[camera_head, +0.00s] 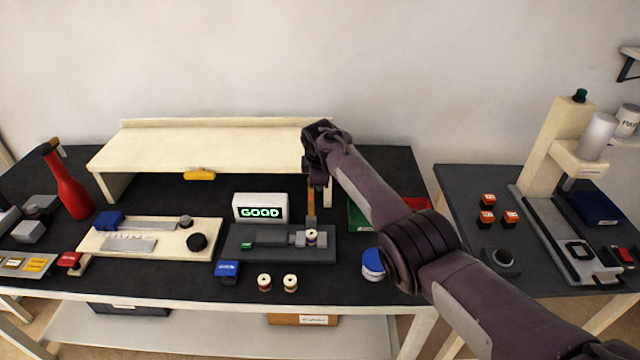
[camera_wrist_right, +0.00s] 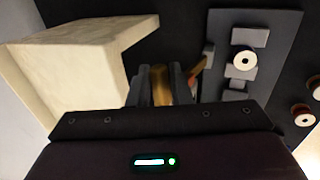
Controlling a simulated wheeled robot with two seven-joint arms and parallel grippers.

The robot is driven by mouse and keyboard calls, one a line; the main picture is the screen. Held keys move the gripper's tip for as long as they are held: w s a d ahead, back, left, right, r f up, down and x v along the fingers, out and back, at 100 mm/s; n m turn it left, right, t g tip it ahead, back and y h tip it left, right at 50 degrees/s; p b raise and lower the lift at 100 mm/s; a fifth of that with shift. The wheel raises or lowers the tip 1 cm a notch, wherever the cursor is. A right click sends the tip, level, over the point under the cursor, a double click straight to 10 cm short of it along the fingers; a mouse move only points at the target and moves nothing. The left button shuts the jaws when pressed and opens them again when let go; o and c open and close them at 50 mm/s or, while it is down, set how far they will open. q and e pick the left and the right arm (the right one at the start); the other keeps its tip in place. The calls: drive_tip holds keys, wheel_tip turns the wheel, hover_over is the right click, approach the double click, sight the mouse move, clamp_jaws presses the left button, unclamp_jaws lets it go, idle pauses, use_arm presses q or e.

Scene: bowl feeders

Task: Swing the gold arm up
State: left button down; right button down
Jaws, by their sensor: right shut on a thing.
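The gold arm (camera_head: 311,204) stands roughly upright at the back right of a dark fixture plate (camera_head: 270,257), beside the grey clamp blocks that hold a spool (camera_head: 311,237). My right gripper (camera_head: 318,184) comes down from above and is shut on the upper part of the gold arm. In the right wrist view the gold arm (camera_wrist_right: 160,84) shows between the two dark fingers of the gripper (camera_wrist_right: 162,88). The plate (camera_wrist_right: 282,28) and the spool (camera_wrist_right: 245,61) show to its right. The lower end of the gold arm is partly hidden. My left gripper is out of view.
A lit GOOD display (camera_head: 260,209) stands left of the gold arm. A cream shelf (camera_head: 210,150) rises behind it. Two loose spools (camera_head: 264,283) lie in front of the plate. A blue-and-white round container (camera_head: 373,262) and a green bin (camera_head: 356,218) are to the right.

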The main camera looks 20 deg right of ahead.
drive_tip(key=shift+f, duration=0.2)
idle(0.3)
drive_tip(key=c, duration=1.7)
unclamp_jaws()
drive_tip(key=shift+s, duration=0.1)
drive_tip(key=shift+c, duration=0.2)
drive_tip(key=shift+w+f, duration=0.1)
drive_tip(key=shift+w, duration=0.15)
drive_tip(key=v, duration=0.7)
drive_tip(key=shift+r, duration=0.35)
drive_tip(key=shift+s, duration=0.15)
